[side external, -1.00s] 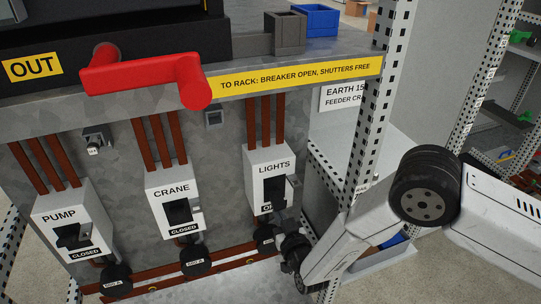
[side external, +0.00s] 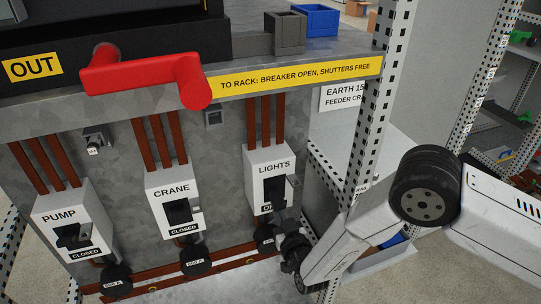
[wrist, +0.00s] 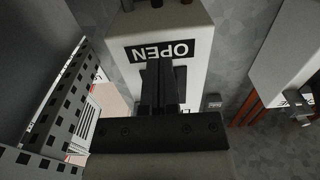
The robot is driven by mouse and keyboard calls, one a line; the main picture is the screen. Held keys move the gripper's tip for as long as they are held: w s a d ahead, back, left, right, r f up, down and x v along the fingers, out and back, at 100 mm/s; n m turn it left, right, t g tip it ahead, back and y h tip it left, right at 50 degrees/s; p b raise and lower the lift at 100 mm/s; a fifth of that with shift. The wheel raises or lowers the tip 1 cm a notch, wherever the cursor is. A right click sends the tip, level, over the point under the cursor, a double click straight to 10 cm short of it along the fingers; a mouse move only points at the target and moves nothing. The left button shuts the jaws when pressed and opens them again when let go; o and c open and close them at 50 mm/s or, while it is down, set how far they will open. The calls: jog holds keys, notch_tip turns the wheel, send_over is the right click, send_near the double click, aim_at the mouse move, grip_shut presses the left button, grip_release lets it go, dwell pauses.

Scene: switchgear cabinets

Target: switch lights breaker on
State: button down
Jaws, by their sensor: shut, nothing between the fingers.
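The lights breaker (side external: 254,171) is a white box with a black recess, at the right of the row in the side view. In the wrist view its white face (wrist: 193,20) shows upside down with an OPEN label (wrist: 159,51). Its lower label in the side view is partly covered by my gripper. My gripper (side external: 277,212) is at the lower part of this box. In the wrist view my gripper's black fingers (wrist: 160,68) are together, in front of the recess below the label, and hide most of it. I cannot tell whether they touch the lever.
The crane breaker (side external: 159,189) and pump breaker (side external: 49,217) stand to the left, both labelled CLOSED. A red handle (side external: 140,76) sticks out above them. A perforated upright post (side external: 373,120) stands close to the right of the lights breaker, beside my arm.

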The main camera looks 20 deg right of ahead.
aim_at(281, 209)
jog(key=shift+r, duration=0.25)
jog(key=shift+r, duration=2.65)
jog(key=s+f, duration=0.1)
jog(key=s, duration=0.6)
jog(key=shift+f, duration=0.35)
